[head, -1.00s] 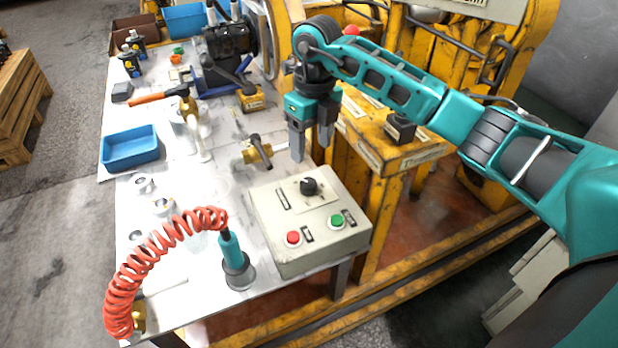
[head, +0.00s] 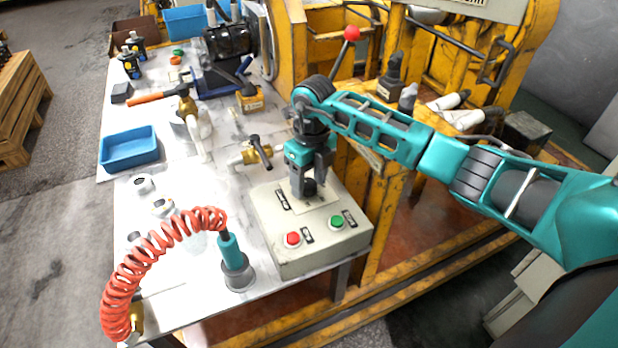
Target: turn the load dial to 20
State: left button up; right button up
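The load dial (head: 309,187) is a black knob on the top of a light grey control box (head: 275,226) at the table's right edge. My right gripper (head: 304,192) points down at the dial, with its grey fingers at the knob. The fingers look spread, one on the left and one behind or to the right; whether they touch the knob I cannot tell. The fingers partly hide the dial, and its scale marks are too small to read. My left gripper is not in view.
The box also bears a red button (head: 292,239) and a green button (head: 337,222). A brass valve (head: 257,152) stands just behind the box. A coiled red hose (head: 150,255) and a teal-handled tool (head: 234,262) stand to the left. A blue tray (head: 129,149) lies farther left.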

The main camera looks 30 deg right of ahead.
jog(key=c, duration=0.9)
